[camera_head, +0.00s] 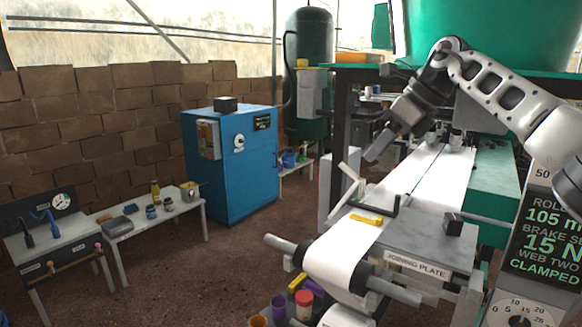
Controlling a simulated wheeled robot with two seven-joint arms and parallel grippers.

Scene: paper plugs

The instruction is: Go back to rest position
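My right arm comes in from the right edge and is raised over the machine. Its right gripper (378,146) hangs above the white paper web, left of the arm's elbow, and points down and left. One pale finger shows clearly; I cannot make out the gap to the other. I see nothing held in it. My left gripper and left arm are not in view.
A green tank (490,35) stands behind the arm. A panel reading "CLAMPED" (545,235) stands at right. A blue cabinet (235,165) and low tables with jars (160,212) are at left. Coloured cups (278,308) sit below the roller. The floor between is clear.

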